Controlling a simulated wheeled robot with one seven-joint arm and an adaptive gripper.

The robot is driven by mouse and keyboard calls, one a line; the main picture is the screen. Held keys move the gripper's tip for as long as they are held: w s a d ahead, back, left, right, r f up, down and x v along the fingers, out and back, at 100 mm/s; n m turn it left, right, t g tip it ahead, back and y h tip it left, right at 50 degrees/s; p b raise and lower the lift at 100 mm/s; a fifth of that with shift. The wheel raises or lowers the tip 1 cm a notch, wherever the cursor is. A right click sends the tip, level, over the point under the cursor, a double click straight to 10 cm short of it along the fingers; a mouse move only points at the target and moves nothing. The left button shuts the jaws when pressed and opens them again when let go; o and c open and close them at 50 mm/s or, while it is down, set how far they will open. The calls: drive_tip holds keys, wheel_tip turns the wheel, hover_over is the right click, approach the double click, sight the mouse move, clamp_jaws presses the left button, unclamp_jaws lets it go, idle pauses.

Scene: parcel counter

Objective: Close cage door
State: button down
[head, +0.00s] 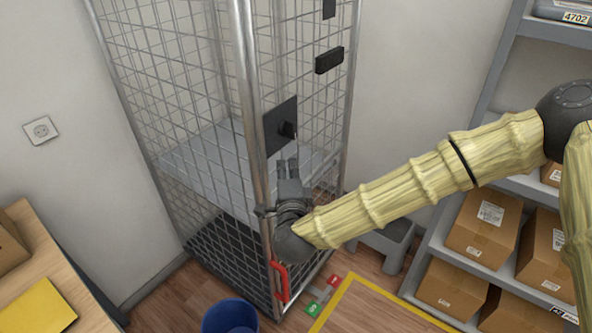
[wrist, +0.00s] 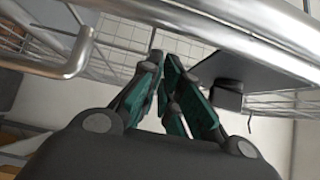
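The wire-mesh cage (head: 185,92) stands left of centre in the head view, with steel tube posts. Its right-hand mesh face carries a black plate with a knob (head: 280,125), and I take this face to be the door. I cannot tell whether the door stands ajar. My gripper (head: 288,162) is in front of this face, just below the black plate, with its fingers pointing up. In the wrist view its fingertips (wrist: 163,62) nearly meet, and nothing shows between them. Steel tubes (wrist: 55,62) and the dark plate (wrist: 245,72) are close around it. Contact is unclear.
A red handle (head: 280,282) is low on the cage's near corner. A blue bin (head: 230,317) stands in front. A desk (head: 75,300) is at left, a shelf with boxes (head: 484,222) at right. A grey stool (head: 388,240) stands behind my arm. Yellow tape (head: 385,305) marks the floor.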

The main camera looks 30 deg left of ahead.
drive_tip(key=s+a+b+v, duration=0.1)
drive_tip(key=b+v, duration=0.2)
drive_tip(key=v, duration=0.9)
drive_tip(key=s+d+f+n+g+h, duration=0.1)
drive_tip(key=d+f+n+g, duration=0.2)
drive_tip(key=d+f, duration=0.55)
drive_tip(key=s+d+f+n+g+h, duration=0.2)
drive_tip(key=d+f, duration=0.2)
drive_tip(key=f, duration=0.9)
drive_tip(key=s+d+f+n+g+h, duration=0.1)
drive_tip(key=d+f+n+g, duration=0.2)
drive_tip(key=d+f, duration=0.55)
drive_tip(key=s+d+f+n+g+h, duration=0.1)
drive_tip(key=s+d+f, duration=0.3)
drive_tip(key=d, duration=0.5)
drive_tip(key=s+d+f+n+g+h, duration=0.1)
drive_tip(key=s+d+f+g+h, duration=0.2)
drive_tip(key=s+d, duration=0.3)
drive_tip(key=s+d+f+g+h, duration=0.2)
drive_tip(key=s+d+f, duration=0.3)
drive_tip(key=d, duration=0.7)
drive_tip(key=shift+f+n+g, duration=0.4)
drive_tip(key=shift+f+g, duration=0.1)
drive_tip(key=shift+f, duration=0.05)
